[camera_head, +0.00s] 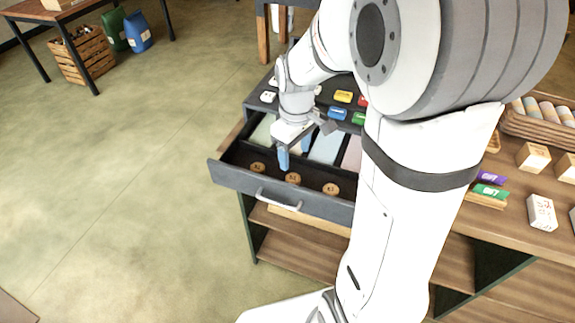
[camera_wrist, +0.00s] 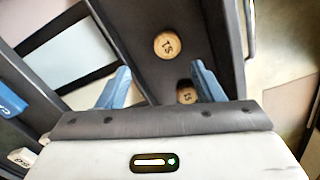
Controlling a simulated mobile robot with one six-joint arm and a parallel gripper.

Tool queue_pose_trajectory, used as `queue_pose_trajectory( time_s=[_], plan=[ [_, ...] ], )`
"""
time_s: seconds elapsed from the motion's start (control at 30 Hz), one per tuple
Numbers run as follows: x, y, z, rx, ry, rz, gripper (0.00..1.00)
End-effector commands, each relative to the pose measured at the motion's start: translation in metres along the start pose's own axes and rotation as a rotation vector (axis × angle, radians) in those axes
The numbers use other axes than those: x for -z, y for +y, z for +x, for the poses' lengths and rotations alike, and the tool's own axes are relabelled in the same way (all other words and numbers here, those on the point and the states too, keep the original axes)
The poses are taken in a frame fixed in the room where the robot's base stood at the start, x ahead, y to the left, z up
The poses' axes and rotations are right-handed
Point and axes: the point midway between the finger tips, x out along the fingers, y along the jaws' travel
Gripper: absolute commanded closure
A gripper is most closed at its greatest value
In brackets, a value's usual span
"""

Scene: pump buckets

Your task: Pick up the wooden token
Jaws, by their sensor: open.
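Several round wooden tokens with dark marks lie in the front compartment of the open dark drawer (camera_head: 230,175). In the head view I see a left token (camera_head: 258,168), a middle token (camera_head: 293,178) and a right token (camera_head: 331,189). My gripper (camera_head: 294,152) is open and empty above the drawer, its blue fingers pointing down. In the wrist view my gripper (camera_wrist: 160,76) shows its two fingers spread apart. One token (camera_wrist: 167,45) lies beyond the fingertips, and another token (camera_wrist: 187,96) is beside the right finger, partly hidden. The marks are hard to read.
Behind the tokens, drawer compartments hold pale flat sheets (camera_head: 327,146). Coloured boxes (camera_head: 343,97) stand on the dark top behind. The drawer's front has a metal handle (camera_head: 278,201). White and wooden boxes (camera_head: 541,212) stand on the counter at right.

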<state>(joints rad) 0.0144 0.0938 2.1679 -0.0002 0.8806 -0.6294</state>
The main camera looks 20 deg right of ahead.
Motion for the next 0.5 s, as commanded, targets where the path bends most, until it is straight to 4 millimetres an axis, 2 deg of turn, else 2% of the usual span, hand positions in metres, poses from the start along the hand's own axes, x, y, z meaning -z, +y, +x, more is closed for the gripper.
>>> queue_pose_trajectory(
  time_s=[0.5],
  plan=[
    [-0.001,-0.002,0.066,0.002,-0.003,0.0,0.39]
  ],
)
